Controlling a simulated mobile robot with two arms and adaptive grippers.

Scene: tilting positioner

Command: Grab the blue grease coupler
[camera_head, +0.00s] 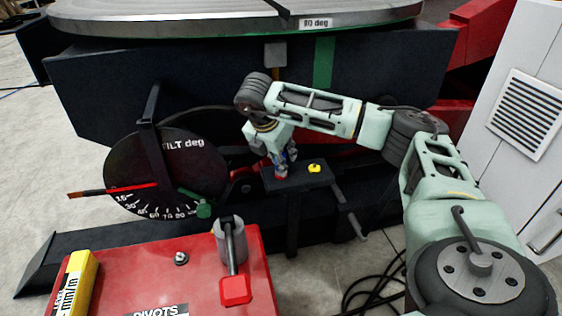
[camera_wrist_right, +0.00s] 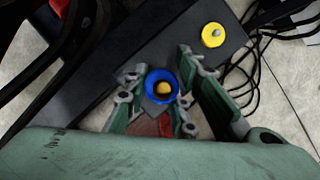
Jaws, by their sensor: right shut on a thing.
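The blue grease coupler (camera_wrist_right: 151,79) shows in the right wrist view as a blue ring with a yellow centre, above a dark grey shelf (camera_wrist_right: 105,62). My right gripper (camera_wrist_right: 160,92) has its green fingers on either side of the coupler and is shut on it. In the head view my right gripper (camera_head: 283,164) points down at the left part of the shelf (camera_head: 318,179) and mostly hides the coupler. Whether the coupler still touches the shelf cannot be told. My left gripper is in neither view.
A yellow fitting (camera_head: 315,168) sits on the shelf right of the gripper. The tilt dial (camera_head: 165,172) stands to the left. A red box (camera_head: 200,262) with a grey cylinder and red-ended lever (camera_head: 234,288) is in front. Black cables lie on the floor.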

